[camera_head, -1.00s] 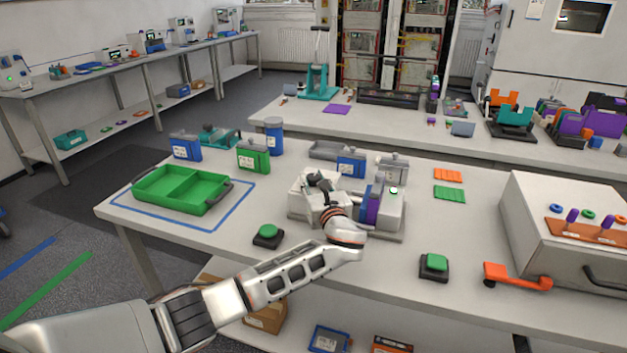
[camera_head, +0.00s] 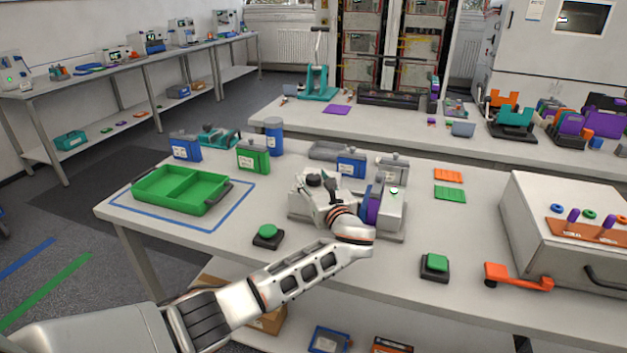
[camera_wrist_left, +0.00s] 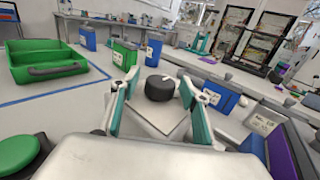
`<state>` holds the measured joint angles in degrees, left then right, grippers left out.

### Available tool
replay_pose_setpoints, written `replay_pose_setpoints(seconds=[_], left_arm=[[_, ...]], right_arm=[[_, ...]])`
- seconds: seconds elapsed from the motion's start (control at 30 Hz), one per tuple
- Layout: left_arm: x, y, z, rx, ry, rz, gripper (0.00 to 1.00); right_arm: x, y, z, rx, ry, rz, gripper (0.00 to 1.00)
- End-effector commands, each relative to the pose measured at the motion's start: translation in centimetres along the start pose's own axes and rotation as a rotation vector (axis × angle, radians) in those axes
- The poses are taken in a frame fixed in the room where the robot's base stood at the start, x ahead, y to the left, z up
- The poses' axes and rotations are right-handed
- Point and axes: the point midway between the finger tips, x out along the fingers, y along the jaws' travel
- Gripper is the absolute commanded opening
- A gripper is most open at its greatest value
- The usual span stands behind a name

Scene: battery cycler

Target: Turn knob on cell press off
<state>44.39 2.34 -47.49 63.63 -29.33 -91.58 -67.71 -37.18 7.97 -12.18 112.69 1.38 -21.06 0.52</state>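The cell press (camera_head: 305,205) is a pale grey block unit on the near bench, with a black round knob (camera_head: 313,180) on top. In the left wrist view the knob (camera_wrist_left: 160,88) shows at the middle, just beyond or between the fingertips; contact cannot be made out. My left gripper (camera_head: 330,186) is right beside the knob in the head view. In the left wrist view its two teal-padded fingers (camera_wrist_left: 157,86) are spread apart with nothing clamped between them. The purple and blue part (camera_head: 372,205) of the unit stands right of the gripper. My right gripper is not in view.
A green tray (camera_head: 180,208) lies left of the press. Green push buttons stand in front, at left (camera_head: 268,232) and right (camera_head: 435,262). Blue (camera_head: 351,164) and green (camera_head: 253,157) containers stand behind. A large grey box (camera_head: 560,235) takes the bench's right end.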

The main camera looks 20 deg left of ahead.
Motion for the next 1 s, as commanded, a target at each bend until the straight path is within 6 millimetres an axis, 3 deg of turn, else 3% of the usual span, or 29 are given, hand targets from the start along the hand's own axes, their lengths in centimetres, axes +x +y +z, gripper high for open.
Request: replay_pose_setpoints(seconds=[0.27,0.7,1.0], left_arm=[[-1.2,-0.1,-0.1,-0.001,0.001,-0.003,0.46],[-9.5,0.0,-0.1,-0.002,0.002,-0.002,0.46],[-12.0,0.0,0.0,0.000,0.000,0.000,0.46]], right_arm=[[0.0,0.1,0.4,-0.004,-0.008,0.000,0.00],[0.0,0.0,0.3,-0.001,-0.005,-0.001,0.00],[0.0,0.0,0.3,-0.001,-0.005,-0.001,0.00]])
